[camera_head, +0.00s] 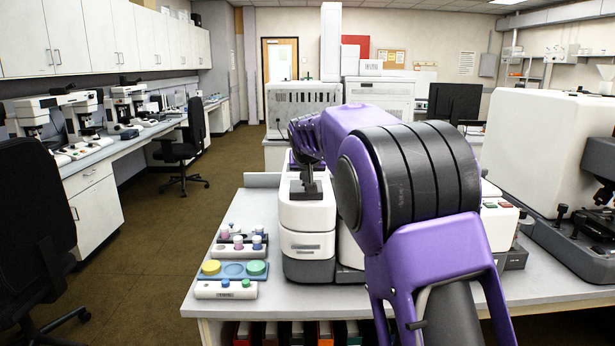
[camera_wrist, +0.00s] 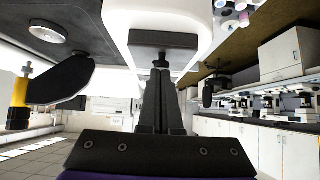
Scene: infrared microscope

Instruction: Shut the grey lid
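A dark grey plate (camera_head: 306,190), which looks like the grey lid, sits on top of the white microscope unit (camera_head: 307,215). In the wrist view a dark grey bar-shaped plate (camera_wrist: 163,40) shows against the white housing, just beyond my fingertips. My gripper (camera_wrist: 161,68) has its two dark fingers close together, with nothing clearly held between them. The fingertips are at or very near a small dark piece by the plate; I cannot tell whether they touch. In the head view my gripper (camera_head: 307,168) is small above the unit. My purple arm hides part of the microscope.
A tray with colored jars (camera_head: 232,269) and holders stand on the table (camera_head: 215,305) left of the unit. A large white instrument (camera_head: 535,135) stands to the right. Black chairs (camera_head: 40,230) and a side bench are at left. The floor between is free.

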